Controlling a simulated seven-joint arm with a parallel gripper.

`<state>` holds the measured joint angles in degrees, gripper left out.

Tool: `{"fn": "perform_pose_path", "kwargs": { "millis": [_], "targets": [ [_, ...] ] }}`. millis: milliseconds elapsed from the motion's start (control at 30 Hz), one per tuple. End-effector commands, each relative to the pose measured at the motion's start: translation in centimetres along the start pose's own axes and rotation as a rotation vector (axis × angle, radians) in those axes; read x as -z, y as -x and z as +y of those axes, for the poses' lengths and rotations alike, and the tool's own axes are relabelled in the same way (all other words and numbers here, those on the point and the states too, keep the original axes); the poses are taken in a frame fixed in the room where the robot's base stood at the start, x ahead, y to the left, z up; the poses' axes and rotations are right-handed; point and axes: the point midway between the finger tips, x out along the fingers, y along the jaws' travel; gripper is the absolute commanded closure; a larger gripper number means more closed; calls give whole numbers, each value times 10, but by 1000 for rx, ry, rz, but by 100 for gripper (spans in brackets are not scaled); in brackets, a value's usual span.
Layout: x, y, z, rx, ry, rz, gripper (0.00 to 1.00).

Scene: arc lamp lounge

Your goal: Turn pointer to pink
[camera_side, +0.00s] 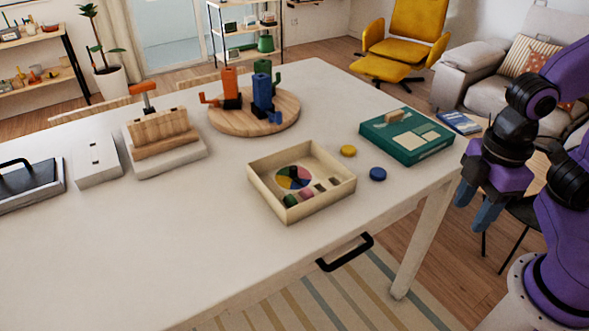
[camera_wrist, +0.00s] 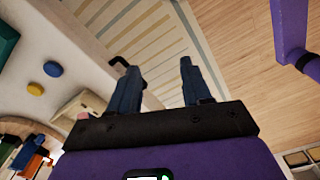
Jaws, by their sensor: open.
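A shallow cream tray (camera_side: 262,188) stands on the white table. A round dial (camera_side: 294,177) with coloured sectors, including pink, green, yellow and red, lies in it. A small dark pointer seems to be on the dial; which colour it points to is too small to tell. Several small blocks lie in the tray's front part. My gripper (camera_side: 482,208) is at the right, beyond the table edge and well apart from the tray. In the wrist view my gripper (camera_wrist: 156,85) is open and empty, with floor and striped rug beyond its fingers. The tray (camera_wrist: 88,103) shows partly at the lower left.
Yellow (camera_side: 348,151) and blue (camera_side: 378,174) discs and a green box (camera_side: 405,136) lie between my gripper and the tray. A round wooden board (camera_side: 225,122) with coloured figures stands farther back. A black handle (camera_side: 345,252) juts from the front edge.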

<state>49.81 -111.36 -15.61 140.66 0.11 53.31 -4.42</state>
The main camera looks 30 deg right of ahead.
Motion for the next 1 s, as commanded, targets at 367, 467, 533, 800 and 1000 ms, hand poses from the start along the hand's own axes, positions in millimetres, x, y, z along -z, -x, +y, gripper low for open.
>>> {"fn": "perform_pose_path", "kwargs": {
  "millis": [367,467,533,800,1000],
  "targets": [
    [122,33,80,-1,464,-10,52],
    [151,38,107,1,602,-13,52],
    [170,41,127,2,696,-14,52],
    [227,44,211,9,1065,-19,52],
    [249,41,269,15,1321,-19,52]
  ]
}}
